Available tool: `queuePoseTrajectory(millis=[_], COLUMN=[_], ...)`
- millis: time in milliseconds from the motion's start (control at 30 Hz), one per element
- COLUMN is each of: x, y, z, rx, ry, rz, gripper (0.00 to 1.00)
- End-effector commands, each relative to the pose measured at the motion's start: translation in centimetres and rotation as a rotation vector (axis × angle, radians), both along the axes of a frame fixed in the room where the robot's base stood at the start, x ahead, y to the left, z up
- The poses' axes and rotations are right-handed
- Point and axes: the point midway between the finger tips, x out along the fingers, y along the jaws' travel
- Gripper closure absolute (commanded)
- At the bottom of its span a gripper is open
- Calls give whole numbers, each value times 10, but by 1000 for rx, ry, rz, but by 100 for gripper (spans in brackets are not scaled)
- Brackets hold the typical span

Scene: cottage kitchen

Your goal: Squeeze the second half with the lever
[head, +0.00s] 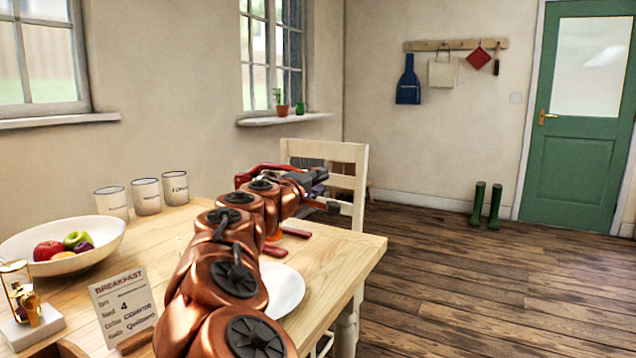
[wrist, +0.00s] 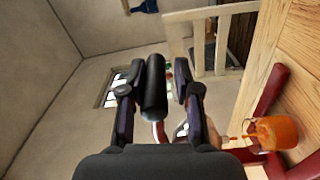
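The red juice press is partly hidden behind my arm in the head view; a red upper part (head: 262,170) and a red foot (head: 296,232) show. In the wrist view, the black lever grip (wrist: 155,88) stands between the two fingers of my gripper (wrist: 157,92), with a gap showing on each side, so my gripper looks open around it. A red and silver rod runs from the grip's lower end. A glass of orange juice (wrist: 270,133) stands by the red frame (wrist: 268,92), with a thin orange streak beside it. The fruit half inside the press is hidden.
A white plate (head: 287,290) lies partly behind my arm. A chair (head: 350,155) stands behind the press.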

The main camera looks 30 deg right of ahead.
Motion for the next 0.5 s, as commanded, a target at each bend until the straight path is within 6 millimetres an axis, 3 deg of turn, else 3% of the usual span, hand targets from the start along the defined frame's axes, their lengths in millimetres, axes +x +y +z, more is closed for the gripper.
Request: queuePoseTrajectory(millis=[133,500], x=[0,-2], y=[-1,2], z=[-1,-1], rx=[1,1], ry=[1,2], rz=[-3,-3], gripper=[52,52])
